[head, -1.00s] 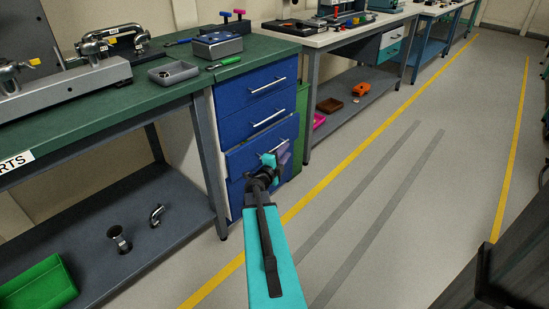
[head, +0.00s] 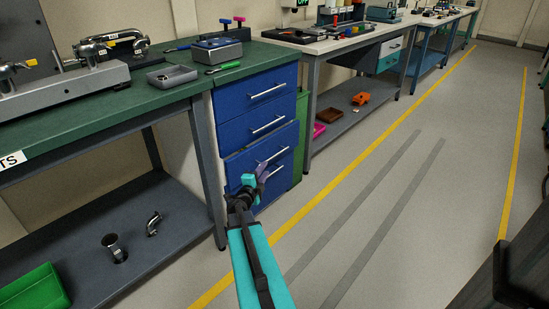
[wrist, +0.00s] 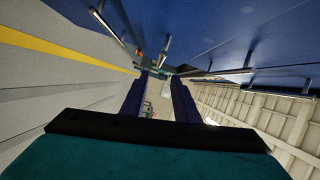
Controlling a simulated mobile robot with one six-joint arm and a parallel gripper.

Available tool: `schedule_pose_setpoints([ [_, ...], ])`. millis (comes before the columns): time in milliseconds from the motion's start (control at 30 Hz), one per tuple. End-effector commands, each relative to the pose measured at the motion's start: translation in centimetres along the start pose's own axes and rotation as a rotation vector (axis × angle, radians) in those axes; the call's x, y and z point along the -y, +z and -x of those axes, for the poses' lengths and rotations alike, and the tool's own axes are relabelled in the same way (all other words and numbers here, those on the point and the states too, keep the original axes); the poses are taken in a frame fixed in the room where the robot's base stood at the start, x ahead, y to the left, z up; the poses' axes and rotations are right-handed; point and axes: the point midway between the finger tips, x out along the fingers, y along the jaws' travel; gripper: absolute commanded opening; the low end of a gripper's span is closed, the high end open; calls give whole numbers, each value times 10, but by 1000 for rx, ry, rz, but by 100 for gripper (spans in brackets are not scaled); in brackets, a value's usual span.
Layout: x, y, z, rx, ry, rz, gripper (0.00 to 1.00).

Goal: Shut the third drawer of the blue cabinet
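The blue cabinet (head: 258,105) stands under the right end of the green-topped bench, with several drawers stacked in it, each with a silver bar handle. The third drawer (head: 240,161) from the top seems to stand slightly proud of the drawers above; how far out it is I cannot tell exactly. My gripper (head: 263,171) is in front of this drawer and covers part of its lower front and the drawer below. In the wrist view my gripper (wrist: 161,76) has its two dark fingers apart, with nothing visible between them. Blue drawer fronts and handles run along the top there.
The green bench (head: 150,100) carries a grey tray (head: 172,77) and a metal box. Its lower shelf (head: 180,235) holds metal pipe parts and a green bin (head: 35,290). A green cabinet side (head: 301,135) is just right of the blue one. The floor aisle (head: 400,190) is clear.

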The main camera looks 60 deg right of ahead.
Motion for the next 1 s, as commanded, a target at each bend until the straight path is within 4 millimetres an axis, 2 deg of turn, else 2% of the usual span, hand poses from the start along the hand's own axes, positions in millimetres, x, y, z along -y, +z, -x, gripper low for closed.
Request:
schedule_pose_setpoints([
  [1000,-1,1,-110,-1,0,-1,28],
])
